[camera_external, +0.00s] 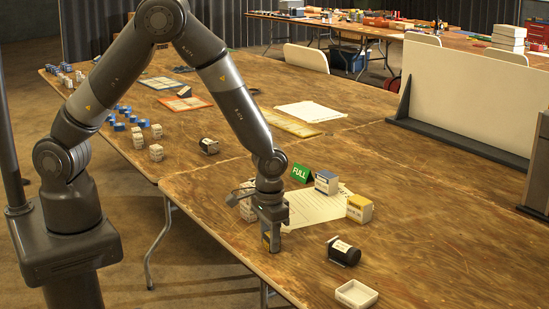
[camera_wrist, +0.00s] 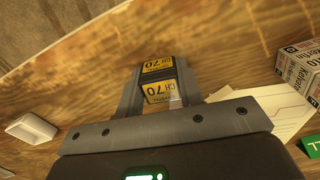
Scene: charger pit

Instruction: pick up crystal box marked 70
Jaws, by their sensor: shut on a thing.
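The crystal box marked 70 (camera_wrist: 159,92) is between the fingers of my gripper (camera_wrist: 159,97) in the wrist view. It is black and yellow, with "CH 70" on its labels. My gripper is shut on it, with a finger on each side. In the external view, my gripper (camera_external: 270,246) points down low over the near table, close to its front edge. I cannot tell whether the box touches the table.
A green FULL sign (camera_external: 301,172), a white-and-blue box (camera_external: 326,182) and a yellow-topped box (camera_external: 360,208) stand by a paper sheet (camera_external: 312,206). White boxes stand behind my gripper.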

